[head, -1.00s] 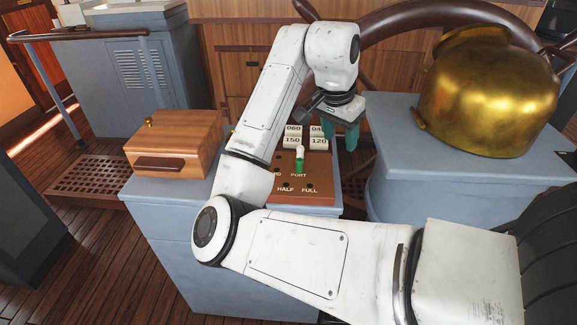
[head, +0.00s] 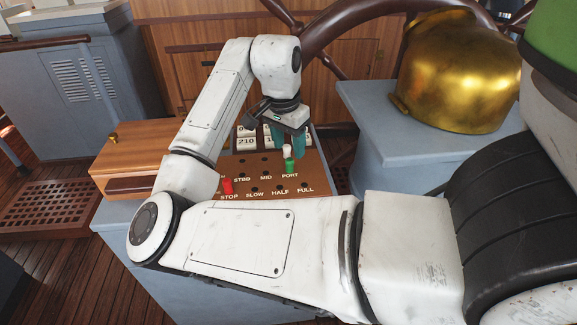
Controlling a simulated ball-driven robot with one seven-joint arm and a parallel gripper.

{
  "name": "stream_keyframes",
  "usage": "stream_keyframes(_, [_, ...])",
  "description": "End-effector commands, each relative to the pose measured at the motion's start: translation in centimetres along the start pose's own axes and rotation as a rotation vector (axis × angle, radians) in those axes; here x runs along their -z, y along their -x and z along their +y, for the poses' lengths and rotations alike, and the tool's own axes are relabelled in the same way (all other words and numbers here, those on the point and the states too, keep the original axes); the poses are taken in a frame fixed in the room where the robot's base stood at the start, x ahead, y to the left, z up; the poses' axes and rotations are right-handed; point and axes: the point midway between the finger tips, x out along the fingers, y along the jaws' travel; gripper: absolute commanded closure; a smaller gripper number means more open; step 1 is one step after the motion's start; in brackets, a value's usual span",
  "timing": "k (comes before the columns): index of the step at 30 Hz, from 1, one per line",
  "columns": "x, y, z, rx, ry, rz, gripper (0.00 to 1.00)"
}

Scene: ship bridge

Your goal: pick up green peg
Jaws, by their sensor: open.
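The green peg (head: 288,166) stands upright in the brown peg board (head: 262,180), just above the PORT label. A white piece shows at its top. My gripper (head: 287,143) hangs just behind and above the peg, with its teal fingers pointing down. The gripper is open and no object shows in it. I cannot tell the exact gap between the fingers and the peg. My forearm hides the left part of the board.
A red peg (head: 227,186) stands at STOP. White number blocks (head: 246,142) sit at the board's back, partly hidden. A wooden box (head: 127,160) is on the left. A brass dome (head: 462,75) stands on the grey pedestal (head: 395,150) at right, with a dark wheel (head: 365,22) behind.

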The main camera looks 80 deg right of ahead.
Motion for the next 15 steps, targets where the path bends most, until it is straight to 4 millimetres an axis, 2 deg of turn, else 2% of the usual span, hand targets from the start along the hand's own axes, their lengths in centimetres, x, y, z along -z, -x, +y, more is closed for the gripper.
stream_keyframes(9, [-0.8, -4.0, -0.1, -0.001, 0.002, -0.001, 0.47])
stream_keyframes(15, [-0.7, -5.1, 0.0, 0.000, 0.002, 0.000, 0.47])
